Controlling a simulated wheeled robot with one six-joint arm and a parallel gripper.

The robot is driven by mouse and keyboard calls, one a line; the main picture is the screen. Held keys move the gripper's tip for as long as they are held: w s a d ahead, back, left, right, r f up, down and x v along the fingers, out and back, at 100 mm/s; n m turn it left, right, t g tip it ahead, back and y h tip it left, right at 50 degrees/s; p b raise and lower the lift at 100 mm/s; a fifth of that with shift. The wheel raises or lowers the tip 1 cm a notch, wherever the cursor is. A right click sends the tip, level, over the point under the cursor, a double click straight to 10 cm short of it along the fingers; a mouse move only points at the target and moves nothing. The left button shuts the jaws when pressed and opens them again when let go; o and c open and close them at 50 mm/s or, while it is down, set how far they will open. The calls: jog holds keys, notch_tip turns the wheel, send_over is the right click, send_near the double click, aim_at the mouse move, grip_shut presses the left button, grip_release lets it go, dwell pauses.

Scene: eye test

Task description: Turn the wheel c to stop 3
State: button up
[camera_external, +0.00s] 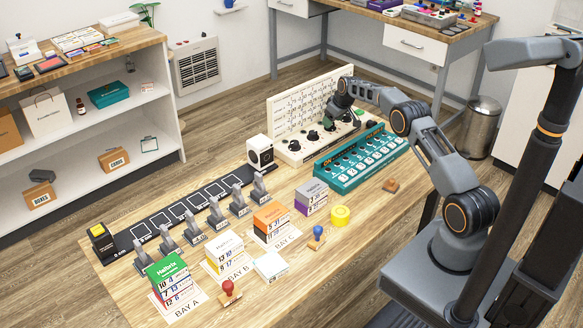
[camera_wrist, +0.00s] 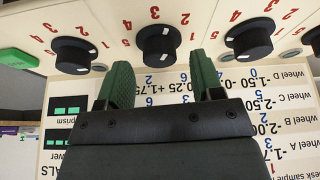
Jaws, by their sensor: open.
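A white wheel panel (camera_external: 292,152) with an upright chart board (camera_external: 303,101) stands at the table's far side. Black knobs run along it. In the wrist view a left knob (camera_wrist: 73,54), a middle knob (camera_wrist: 157,44) and a right knob (camera_wrist: 248,40) show, with red numbers around them. White marks show on the knobs; I cannot tell which stops they point to. The board's text names wheels A to D, but which knob is wheel c is unclear. My gripper (camera_wrist: 163,78) is open, green fingers apart and empty, with the middle knob just beyond and between the fingertips.
A teal device (camera_external: 352,166) with several keys lies beside the panel, nearer my base. A black-and-white box (camera_external: 260,152) stands at the panel's left end. A dark strip (camera_external: 190,213) with several grey stands, card stacks and stamps fill the table's left part.

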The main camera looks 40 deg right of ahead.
jog(key=shift+x, duration=0.85)
jog(key=shift+c, duration=0.2)
jog(key=c, duration=0.9)
jog(key=shift+d+n+y, duration=0.1)
jog(key=shift+n+y, duration=0.2)
jog(key=shift+n, duration=0.5)
jog(key=shift+r+n+y+p, duration=0.15)
jog(key=shift+n+y+p, duration=0.25)
jog(key=shift+n+p, duration=0.45)
jog(key=shift+n, duration=0.65)
